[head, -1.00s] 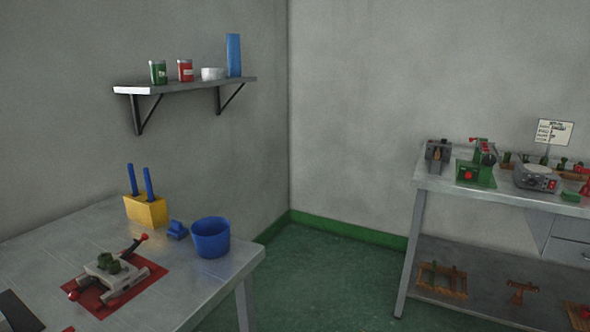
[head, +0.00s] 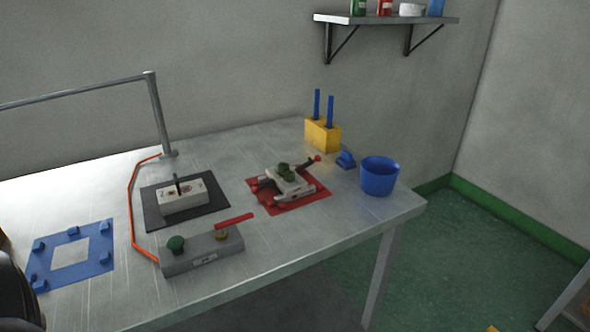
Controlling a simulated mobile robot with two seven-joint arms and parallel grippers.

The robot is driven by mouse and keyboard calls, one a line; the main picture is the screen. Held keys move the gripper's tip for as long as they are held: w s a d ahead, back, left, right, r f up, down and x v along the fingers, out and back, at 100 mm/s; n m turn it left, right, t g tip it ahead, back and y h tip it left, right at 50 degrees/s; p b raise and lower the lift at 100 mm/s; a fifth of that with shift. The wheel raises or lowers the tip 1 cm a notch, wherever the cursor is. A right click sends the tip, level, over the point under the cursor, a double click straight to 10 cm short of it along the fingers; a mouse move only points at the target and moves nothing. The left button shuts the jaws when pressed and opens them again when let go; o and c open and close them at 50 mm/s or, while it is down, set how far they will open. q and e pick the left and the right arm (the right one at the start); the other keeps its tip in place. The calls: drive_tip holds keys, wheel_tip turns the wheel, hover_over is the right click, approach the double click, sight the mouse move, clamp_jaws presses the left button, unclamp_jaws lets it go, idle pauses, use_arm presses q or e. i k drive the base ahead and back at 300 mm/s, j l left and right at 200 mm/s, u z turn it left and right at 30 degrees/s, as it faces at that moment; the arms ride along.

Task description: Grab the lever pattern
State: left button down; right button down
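On a red mat (head: 305,204) on the steel table sits a pale clamp-like fixture (head: 290,182) with red-tipped handles. A small green piece (head: 284,170) is on top of it. I cannot tell for sure which thing is the lever pattern. A white block (head: 184,198) with a dark upright piece on it rests on a black mat (head: 212,211). A grey control box (head: 201,254) has a green knob and a red lever (head: 234,220). A dark rounded shape cut off at the left edge may be part of my arm. Neither gripper shows.
A blue frame plate (head: 101,262) lies at the left of the table (head: 300,245). An orange cable runs from a metal post (head: 158,115) to the control box. A yellow block (head: 323,135) with blue sticks, a small blue piece (head: 346,159) and a blue bucket (head: 379,176) stand at right.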

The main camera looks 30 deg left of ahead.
sight(285, 170)
drive_tip(key=i+l, duration=0.5)
drive_tip(key=i, duration=0.2)
drive_tip(key=i+l+u, duration=0.1)
drive_tip(key=u, duration=0.25)
drive_tip(key=i+l+u, duration=0.1)
drive_tip(key=u, duration=0.25)
drive_tip(key=l+u, duration=0.15)
drive_tip(key=u, duration=0.2)
drive_tip(key=i, duration=0.05)
